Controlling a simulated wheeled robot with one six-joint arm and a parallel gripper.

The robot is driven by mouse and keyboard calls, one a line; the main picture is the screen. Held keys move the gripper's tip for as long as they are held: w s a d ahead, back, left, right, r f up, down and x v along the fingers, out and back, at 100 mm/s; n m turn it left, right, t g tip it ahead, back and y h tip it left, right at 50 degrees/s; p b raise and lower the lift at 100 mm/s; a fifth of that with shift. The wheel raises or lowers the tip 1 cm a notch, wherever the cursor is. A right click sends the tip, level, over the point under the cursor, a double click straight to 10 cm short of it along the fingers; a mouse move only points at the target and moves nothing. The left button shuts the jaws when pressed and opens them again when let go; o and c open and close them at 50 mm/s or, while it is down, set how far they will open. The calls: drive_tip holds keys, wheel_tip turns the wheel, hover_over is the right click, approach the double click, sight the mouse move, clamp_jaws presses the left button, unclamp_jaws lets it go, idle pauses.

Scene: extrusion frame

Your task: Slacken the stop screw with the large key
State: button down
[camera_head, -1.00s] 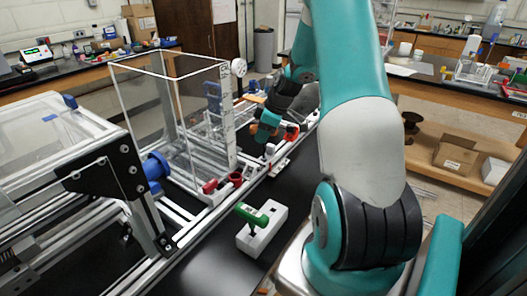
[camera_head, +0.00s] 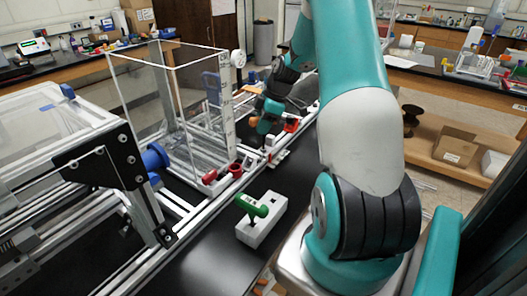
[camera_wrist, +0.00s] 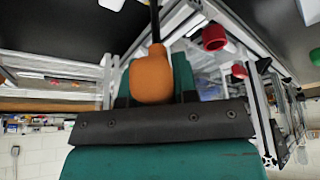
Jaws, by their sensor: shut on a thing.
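My gripper (camera_head: 262,122) is beside the aluminium rail in the head view, at the far end of the black bench. It is shut on an orange-handled key (camera_wrist: 152,75). The key's dark shaft (camera_wrist: 154,20) runs out of the top of the wrist view, and its tip is out of sight there. In the head view the orange handle (camera_head: 252,121) shows small at the jaws. A green-handled key (camera_head: 252,205) stands in a white holder block (camera_head: 262,229) on the bench, well away from my gripper. I cannot make out the stop screw clearly.
The extrusion frame (camera_head: 100,165) fills the left. The black bench top between the holder and my gripper is clear.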

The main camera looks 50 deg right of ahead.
drive_tip(key=shift+f+n+g, duration=0.1)
drive_tip(key=shift+n+g, duration=0.2)
drive_tip(key=shift+n, duration=0.5)
drive_tip(key=shift+n+y+b, duration=0.3)
drive_tip(key=shift+n+b, duration=0.1)
drive_tip(key=shift+n, duration=0.3)
drive_tip(key=shift+g, duration=0.3)
drive_tip(key=shift+n+g+b, duration=0.5)
drive_tip(key=shift+n+b, duration=0.2)
drive_tip(key=shift+n, duration=0.7)
drive_tip(key=shift+s, duration=0.1)
drive_tip(key=shift+m+t, duration=0.4)
drive_tip(key=shift+m, duration=0.6)
